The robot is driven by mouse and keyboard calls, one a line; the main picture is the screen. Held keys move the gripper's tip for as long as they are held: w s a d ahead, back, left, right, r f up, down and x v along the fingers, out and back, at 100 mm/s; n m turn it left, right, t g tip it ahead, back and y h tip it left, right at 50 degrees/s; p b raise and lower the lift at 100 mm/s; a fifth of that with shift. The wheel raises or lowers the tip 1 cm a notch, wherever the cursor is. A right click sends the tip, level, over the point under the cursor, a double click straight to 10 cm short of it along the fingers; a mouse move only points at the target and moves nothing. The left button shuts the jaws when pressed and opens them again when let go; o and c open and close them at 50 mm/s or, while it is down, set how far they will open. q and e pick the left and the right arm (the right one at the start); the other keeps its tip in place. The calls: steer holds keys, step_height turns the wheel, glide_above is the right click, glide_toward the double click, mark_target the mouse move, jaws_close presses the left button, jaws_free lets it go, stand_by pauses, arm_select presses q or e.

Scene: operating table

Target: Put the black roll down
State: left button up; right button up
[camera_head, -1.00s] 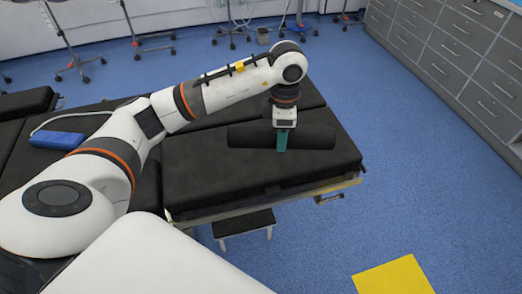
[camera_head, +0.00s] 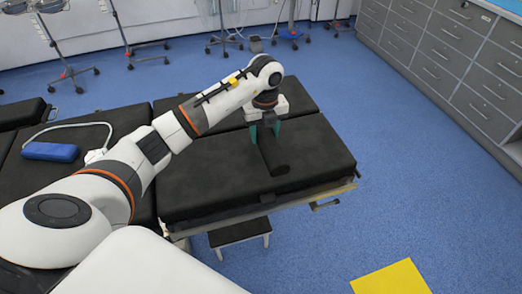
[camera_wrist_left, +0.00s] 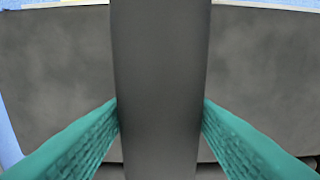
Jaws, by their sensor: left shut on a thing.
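The black roll (camera_head: 272,153) is at the right part of the black operating table (camera_head: 200,180), its long axis running from back to front. Its near end shows on or just above the pad; I cannot tell whether it touches. My left gripper (camera_head: 265,136) points down with its teal fingers on either side of the roll, shut on it. In the left wrist view the roll (camera_wrist_left: 160,90) runs upright through the picture between the two fingers (camera_wrist_left: 161,110). The far part of the roll is hidden behind the gripper in the head view. My right gripper is not in view.
A blue box with a pale hose (camera_head: 50,151) lies on the table's left part. A black step (camera_head: 240,232) stands under the near edge. Grey drawers (camera_head: 450,60) line the right wall. The pad around the roll is clear.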

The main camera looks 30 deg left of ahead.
arm_select(q)
steer(key=shift+f, duration=3.25)
steer(key=o, duration=1.1)
steer(key=shift+f, duration=0.1)
step_height(320, 180, up, 12)
steer(key=shift+r+b, duration=0.15)
steer(key=shift+b, duration=0.25)
